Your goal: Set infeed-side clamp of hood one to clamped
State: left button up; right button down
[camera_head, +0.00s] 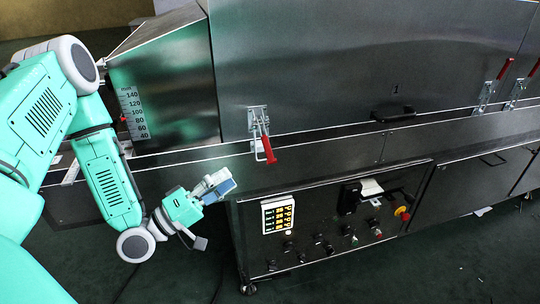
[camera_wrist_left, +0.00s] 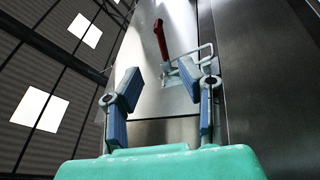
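The hood marked "1" (camera_head: 396,88) is a grey metal cover. A toggle clamp (camera_head: 257,122) sits at its lower left edge, with its red handle (camera_head: 268,150) hanging down and outward. Another clamp (camera_head: 485,96) at the hood's right has its red handle raised. No label shows which is infeed-side. My left gripper (camera_head: 217,186) is below and left of the left clamp, apart from it. In the left wrist view the gripper (camera_wrist_left: 166,95) is open and empty. A clamp's red handle (camera_wrist_left: 160,38) and wire loop (camera_wrist_left: 196,58) show beyond the fingers. My right gripper is out of view.
A control panel (camera_head: 330,235) with a display (camera_head: 278,214), knobs and a red stop button (camera_head: 403,213) is below the hood. A black hood handle (camera_head: 393,114) juts out. A millimetre scale (camera_head: 132,112) is at the left. The dark floor in front is mostly clear.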

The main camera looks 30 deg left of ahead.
aim_at(268, 148)
pick_arm(q)
jog(key=b+x, duration=0.1)
jog(key=x, duration=1.1)
jog(key=shift+w+a+f+b, duration=0.1)
jog(key=shift+w+f+b, duration=0.05)
jog(key=shift+b, duration=0.15)
jog(key=shift+a, duration=0.1)
grip_shut()
